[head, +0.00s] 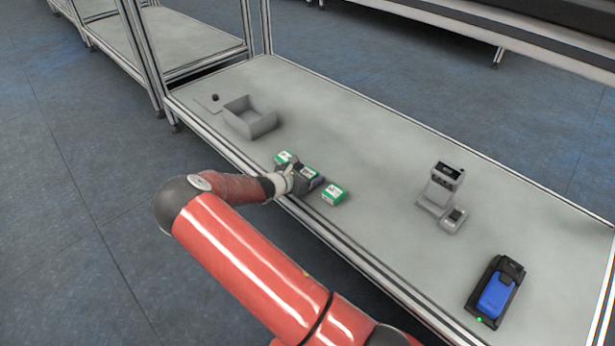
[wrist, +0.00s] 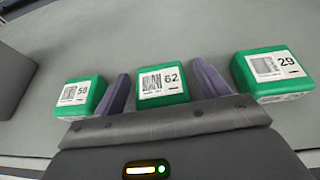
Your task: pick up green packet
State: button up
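Three green packets with white barcode labels lie in a row in the wrist view: one marked 50 (wrist: 80,96) on the left, one marked 62 (wrist: 162,85) in the middle, one marked 29 (wrist: 272,72) on the right. My gripper (wrist: 161,88) is open, with one purple finger on each side of packet 62 and small gaps visible. In the head view my gripper (head: 303,178) is low over the table and hides most of the middle packet. One green packet (head: 335,194) shows to its right and another (head: 284,157) to its left.
A grey open box (head: 250,118) stands left of the packets on the grey table (head: 370,150). A grey scanner stand (head: 440,190) and a blue-and-black device (head: 495,293) are to the right. The table behind the packets is clear.

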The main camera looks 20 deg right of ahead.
jog(key=c, duration=0.9)
jog(key=shift+c, duration=0.7)
jog(key=shift+r, duration=0.15)
